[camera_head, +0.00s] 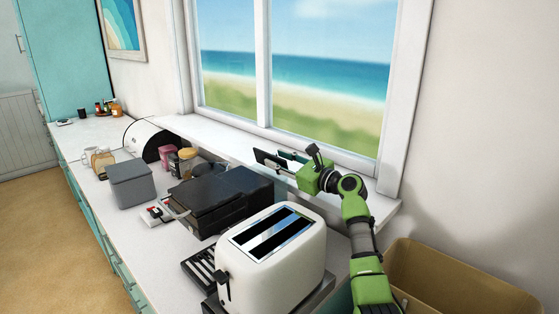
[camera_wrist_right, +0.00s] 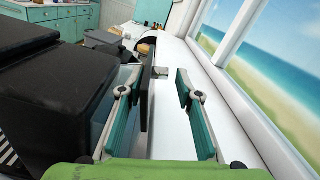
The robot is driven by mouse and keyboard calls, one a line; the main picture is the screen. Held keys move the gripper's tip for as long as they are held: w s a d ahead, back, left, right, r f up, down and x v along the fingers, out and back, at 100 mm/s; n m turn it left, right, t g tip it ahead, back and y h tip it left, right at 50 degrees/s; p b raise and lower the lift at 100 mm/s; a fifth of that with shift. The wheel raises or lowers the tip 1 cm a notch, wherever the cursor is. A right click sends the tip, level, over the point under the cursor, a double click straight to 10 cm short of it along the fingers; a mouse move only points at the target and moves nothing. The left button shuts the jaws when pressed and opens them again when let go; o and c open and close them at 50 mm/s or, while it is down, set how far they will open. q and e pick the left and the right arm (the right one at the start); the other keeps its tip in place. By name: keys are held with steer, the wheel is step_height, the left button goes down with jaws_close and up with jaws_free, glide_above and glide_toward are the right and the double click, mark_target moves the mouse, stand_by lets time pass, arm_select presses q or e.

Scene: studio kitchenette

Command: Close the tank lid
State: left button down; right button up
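The black coffee machine (camera_head: 222,196) stands on the counter behind the toaster. It fills the left of the right wrist view (camera_wrist_right: 55,95). A clear tank (camera_head: 281,186) is at its window-side end. A thin dark panel, which looks like the tank lid (camera_head: 266,160), stands raised above the tank. In the wrist view the lid (camera_wrist_right: 146,88) is seen nearly edge-on, between the finger lines and nearer the left finger. My right gripper (camera_head: 288,158) is open beside the machine, on the window side, its fingers apart. I cannot tell whether a finger touches the lid. My left gripper is not in view.
A white toaster (camera_head: 272,262) stands in front, close to my right arm. The window sill (camera_head: 225,137) runs behind the gripper. A grey canister (camera_head: 130,185) and jars stand further left. A tan bin (camera_head: 455,285) is at the lower right.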

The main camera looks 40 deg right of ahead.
steer(key=c, duration=0.9)
steer(key=shift+r, duration=0.1)
jaws_close()
steer(key=shift+s, duration=0.1)
